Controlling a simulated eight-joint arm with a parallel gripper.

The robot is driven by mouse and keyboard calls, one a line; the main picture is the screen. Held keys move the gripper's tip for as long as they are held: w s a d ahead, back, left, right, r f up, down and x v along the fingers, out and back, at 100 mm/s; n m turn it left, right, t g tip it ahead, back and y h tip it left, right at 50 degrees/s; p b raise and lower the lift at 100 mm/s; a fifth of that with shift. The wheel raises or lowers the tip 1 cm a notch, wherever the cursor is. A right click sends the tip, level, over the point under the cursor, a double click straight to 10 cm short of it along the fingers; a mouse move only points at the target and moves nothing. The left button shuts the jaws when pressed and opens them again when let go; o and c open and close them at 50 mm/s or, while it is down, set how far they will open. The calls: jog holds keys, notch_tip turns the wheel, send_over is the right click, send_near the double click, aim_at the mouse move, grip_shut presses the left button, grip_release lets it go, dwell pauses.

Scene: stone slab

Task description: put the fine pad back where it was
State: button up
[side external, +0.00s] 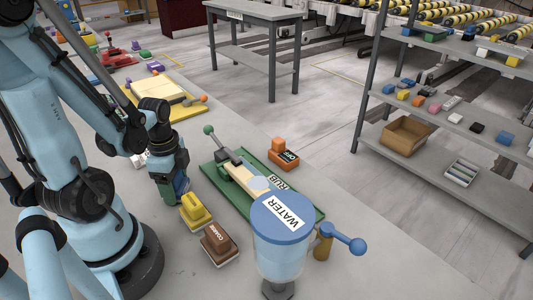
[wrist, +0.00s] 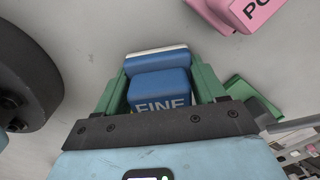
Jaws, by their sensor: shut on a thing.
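The fine pad is a blue block with a white layer along one edge and the word FINE on it. In the wrist view the fine pad (wrist: 160,85) sits between the green fingers of my gripper (wrist: 157,78), which is shut on it. In the side external view my gripper (side external: 170,190) points down close to the slab, left of a yellow pad (side external: 195,212), and a bit of blue shows at its fingers. I cannot tell whether the pad touches the slab. A brown pad marked COARSE (side external: 220,243) lies nearer the camera than the yellow one.
A pink block (wrist: 245,12) lies at the top of the wrist view. Right of my gripper are a green board marked RUB (side external: 240,178), an orange OFF switch (side external: 284,158) and a blue-lidded WATER tank (side external: 280,250). A yellow tray (side external: 178,125) stands behind.

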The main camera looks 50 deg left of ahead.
jog(key=shift+f, duration=0.15)
jog(key=o, duration=1)
jog(key=shift+r, duration=6.1)
jog(key=w+d+r+n+t, duration=0.1)
jog(key=w+d+n+t, duration=0.6)
jog(key=w+d, duration=0.5)
jog(key=shift+r+n, duration=0.35)
jog(key=shift+n, duration=0.65)
